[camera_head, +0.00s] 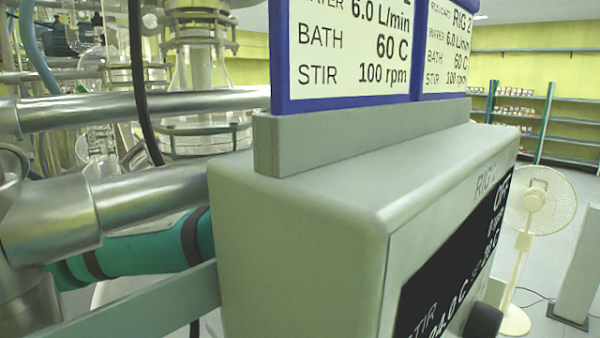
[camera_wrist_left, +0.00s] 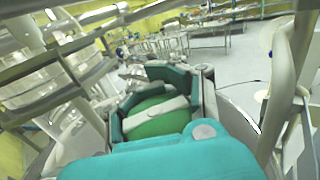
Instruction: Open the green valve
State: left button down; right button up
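In the left wrist view, a rounded green piece (camera_wrist_left: 150,122) with a pale grey bar across it lies among the teal parts of my left gripper (camera_wrist_left: 158,98). I cannot tell whether this green piece is the valve or a part of the gripper, nor whether the fingers touch anything. In the head view, a teal cylinder with dark bands (camera_head: 145,256), which looks like my left arm, passes behind the metal bars. Its right end is hidden behind the control box, so the gripper does not show there. No clear green valve shows in the head view. My right gripper is in neither view.
A large grey control box (camera_head: 300,235) marked RIG 2 fills the middle of the head view, with blue-framed signs (camera_head: 350,48) on top. Thick metal bars (camera_head: 150,108) and glassware (camera_head: 200,75) stand at left. A fan (camera_head: 540,200) stands at right on open floor.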

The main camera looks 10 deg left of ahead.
pick_arm(q)
jog(key=shift+f+y, duration=0.3)
jog(key=shift+f, duration=0.2)
jog(key=c, duration=1.2)
grip_release()
jog(key=shift+s+a+r, duration=0.1)
jog(key=shift+s+r, duration=0.3)
jog(key=shift+s, duration=0.15)
jog(key=shift+o, duration=1.3)
jog(key=shift+w, duration=0.2)
jog(key=shift+r, duration=0.15)
